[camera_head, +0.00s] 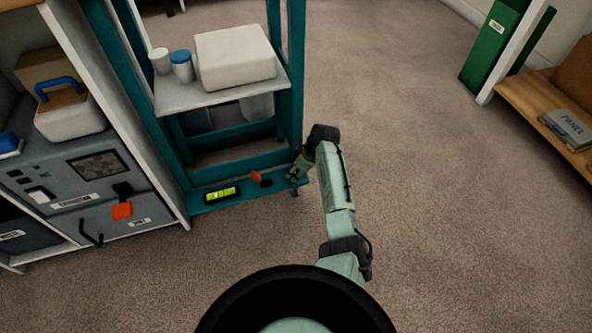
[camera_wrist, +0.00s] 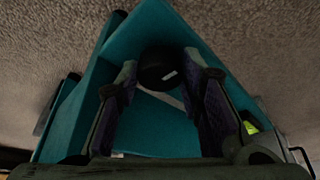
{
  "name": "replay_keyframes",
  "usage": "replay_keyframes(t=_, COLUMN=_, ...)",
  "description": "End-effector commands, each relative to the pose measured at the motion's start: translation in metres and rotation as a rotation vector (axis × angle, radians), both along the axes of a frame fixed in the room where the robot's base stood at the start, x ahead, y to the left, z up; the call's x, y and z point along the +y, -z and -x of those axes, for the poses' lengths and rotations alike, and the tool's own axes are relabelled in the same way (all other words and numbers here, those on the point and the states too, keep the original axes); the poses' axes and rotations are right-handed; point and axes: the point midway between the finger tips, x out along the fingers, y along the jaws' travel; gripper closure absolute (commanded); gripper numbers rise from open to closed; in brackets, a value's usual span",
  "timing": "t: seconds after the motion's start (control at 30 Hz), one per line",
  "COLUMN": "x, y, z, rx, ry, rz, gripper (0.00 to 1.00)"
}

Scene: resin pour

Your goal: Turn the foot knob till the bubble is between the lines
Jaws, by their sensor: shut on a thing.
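The foot knob (camera_wrist: 156,66) is round and black with a short pale mark, and sits between my fingers at the teal frame in the wrist view. My gripper (camera_wrist: 160,82) is shut on it, one finger on each side. In the head view my gripper (camera_head: 298,168) is at the right end of the rack's low teal rail, and the knob is not clearly visible there. The level (camera_head: 222,194) is a dark block with a bright yellow-green vial on that rail. The vial is too small to tell where the bubble is against the lines.
The teal rack (camera_head: 297,75) bears a shelf with a white box (camera_head: 235,58) and two small jars. An orange-tipped part (camera_head: 257,176) stands on the rail between the level and my gripper. A grey cabinet (camera_head: 90,190) is at left. Carpet is clear at right.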

Motion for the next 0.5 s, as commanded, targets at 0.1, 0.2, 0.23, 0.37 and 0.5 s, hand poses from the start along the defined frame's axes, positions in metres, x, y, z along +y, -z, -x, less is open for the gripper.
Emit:
replay_keyframes(t=0.1, x=0.0004, y=0.0, z=0.0006, rx=0.002, ry=0.001, rz=-0.001, gripper=0.94)
replay_keyframes(t=0.2, x=0.0008, y=-0.0007, z=0.0009, rx=0.003, ry=0.011, rz=-0.001, gripper=0.94)
replay_keyframes(t=0.23, x=0.0009, y=-0.0009, z=0.001, rx=0.003, ry=0.016, rz=-0.002, gripper=0.94)
replay_keyframes(t=0.37, x=0.0017, y=-0.0025, z=0.0014, rx=0.002, ry=0.057, rz=-0.002, gripper=0.94)
replay_keyframes(t=0.5, x=0.0023, y=-0.0042, z=0.0021, rx=0.003, ry=0.139, rz=-0.004, gripper=0.94)
